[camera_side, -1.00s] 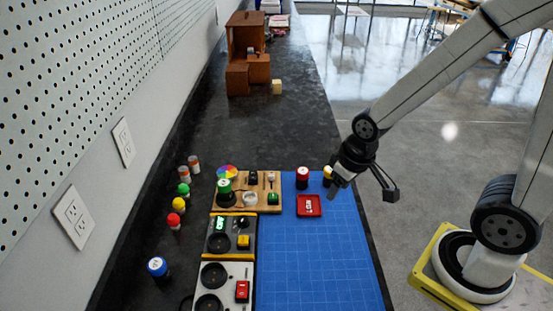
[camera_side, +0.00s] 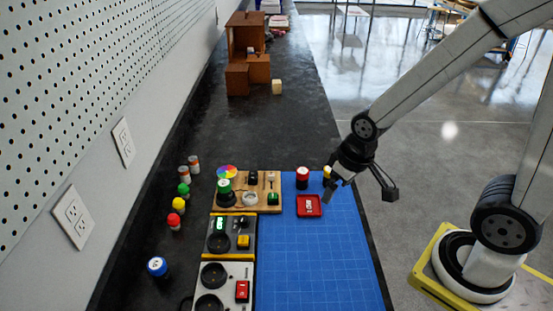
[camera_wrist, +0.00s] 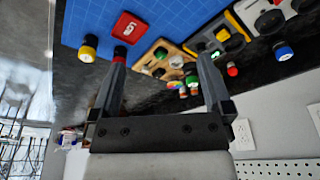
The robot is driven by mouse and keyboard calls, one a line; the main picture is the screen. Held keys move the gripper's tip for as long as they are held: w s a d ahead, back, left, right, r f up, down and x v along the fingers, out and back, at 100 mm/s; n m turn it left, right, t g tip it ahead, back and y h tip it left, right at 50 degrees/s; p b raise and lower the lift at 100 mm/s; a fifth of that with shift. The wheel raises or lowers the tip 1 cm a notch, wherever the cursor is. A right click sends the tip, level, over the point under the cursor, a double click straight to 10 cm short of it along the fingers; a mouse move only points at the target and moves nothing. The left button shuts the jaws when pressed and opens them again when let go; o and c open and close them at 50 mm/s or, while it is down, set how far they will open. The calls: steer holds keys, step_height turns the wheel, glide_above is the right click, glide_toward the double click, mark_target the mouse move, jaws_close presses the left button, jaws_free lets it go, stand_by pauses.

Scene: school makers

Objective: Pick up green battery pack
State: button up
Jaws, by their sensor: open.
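The green battery pack (camera_side: 224,186) is a short green cylinder with a pale top. It stands in a round black holder on the wooden board (camera_side: 262,207) in the side view. In the wrist view a green-topped piece (camera_wrist: 192,79) shows small beyond the board, and I cannot tell for sure that it is the pack. My gripper (camera_side: 333,188) is open and empty, above the right part of the blue mat, well to the right of the pack. Its two fingers frame the wrist view (camera_wrist: 163,62).
A red cylinder (camera_side: 302,178), a yellow cylinder (camera_side: 327,172) and a red tray (camera_side: 309,212) lie near my gripper on the blue mat (camera_side: 310,265). A grey panel (camera_side: 231,250) and a white panel line the mat's left. A blue cylinder (camera_side: 157,267) stands further left.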

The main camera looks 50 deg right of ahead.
steer(key=w+a+f, duration=0.1)
steer(key=w, duration=0.8)
steer(key=w+a+f, duration=0.1)
steer(key=w+a, duration=0.1)
steer(key=w, duration=0.7)
glide_above(224, 183)
steer(key=s, duration=0.1)
steer(key=shift+g, duration=0.4)
steer(key=f, duration=0.6)
steer(key=shift+d+f, duration=0.25)
steer(key=shift+w+a+f, duration=0.2)
steer(key=shift+w+f, duration=0.1)
steer(key=shift+f, duration=0.05)
steer(key=shift+w+f, duration=0.2)
steer(key=shift+f, duration=1.05)
steer(key=shift+f, duration=0.1)
steer(key=shift+w+f, duration=0.15)
steer(key=shift+f, duration=1.1)
steer(key=shift+w+f, duration=0.15)
steer(key=shift+f, duration=1.1)
jaws_close()
